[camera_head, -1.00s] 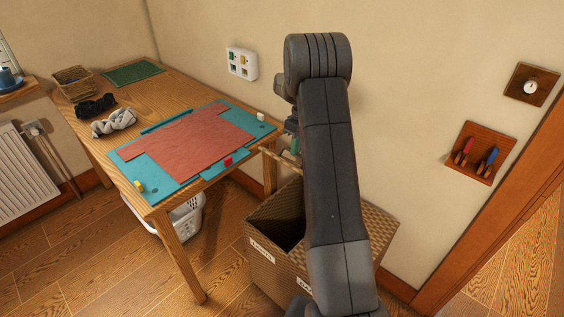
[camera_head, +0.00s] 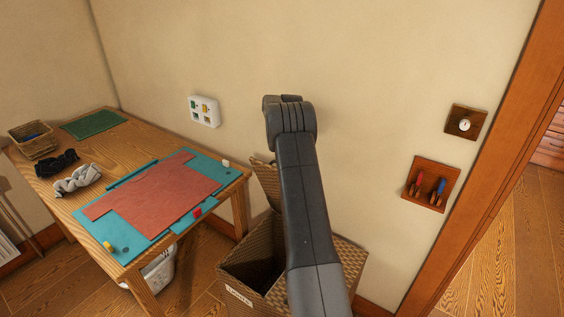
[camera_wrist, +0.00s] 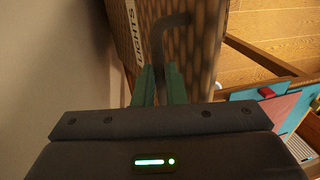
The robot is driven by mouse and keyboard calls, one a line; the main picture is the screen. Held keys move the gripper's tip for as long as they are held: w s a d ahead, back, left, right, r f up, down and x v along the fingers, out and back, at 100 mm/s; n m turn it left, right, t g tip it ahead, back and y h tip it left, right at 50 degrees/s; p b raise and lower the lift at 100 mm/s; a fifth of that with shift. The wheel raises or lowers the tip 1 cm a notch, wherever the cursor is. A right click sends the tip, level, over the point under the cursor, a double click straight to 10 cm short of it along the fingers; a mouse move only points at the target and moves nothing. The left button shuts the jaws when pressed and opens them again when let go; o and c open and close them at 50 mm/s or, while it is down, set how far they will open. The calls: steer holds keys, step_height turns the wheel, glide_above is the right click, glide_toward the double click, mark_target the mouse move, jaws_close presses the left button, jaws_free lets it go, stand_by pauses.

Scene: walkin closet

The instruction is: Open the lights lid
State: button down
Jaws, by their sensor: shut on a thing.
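The woven laundry hamper (camera_head: 238,277) stands against the wall, right of the table, with its left compartment open and dark inside. The lights lid (camera_head: 266,184) is raised and stands steeply above that opening, partly hidden by my arm. In the wrist view the lid's woven face (camera_wrist: 200,45) carries a "LIGHTS" label (camera_wrist: 133,30) and a dark bent handle (camera_wrist: 157,45). My gripper (camera_wrist: 160,75) has its green fingers shut on this handle. In the head view my gripper is hidden behind my arm.
The wooden table (camera_head: 135,150) at left holds a teal mat (camera_head: 150,172) with red cloth. The hamper's right part (camera_head: 350,262) appears covered. A tool holder (camera_head: 431,184) and a dial (camera_head: 465,122) hang on the wall near the door frame (camera_head: 480,150).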

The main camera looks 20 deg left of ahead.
steer(key=shift+d+f, duration=0.2)
steer(key=shift+f, duration=0.4)
steer(key=c, duration=1.8)
jaws_free()
steer(key=o, duration=0.3)
steer(key=shift+w+f, duration=0.15)
steer(key=shift+w, duration=0.15)
steer(key=r, duration=0.4)
steer(key=w+r, duration=0.1)
steer(key=r, duration=0.4)
steer(key=w+r, duration=0.1)
steer(key=r, duration=0.4)
steer(key=shift+w+d, duration=0.15)
steer(key=shift+d, duration=0.15)
steer(key=shift+f, duration=0.15)
steer(key=s+f, duration=0.1)
steer(key=f, duration=0.7)
steer(key=s+a+f, duration=0.1)
steer(key=f, duration=0.4)
steer(key=shift+s, duration=0.3)
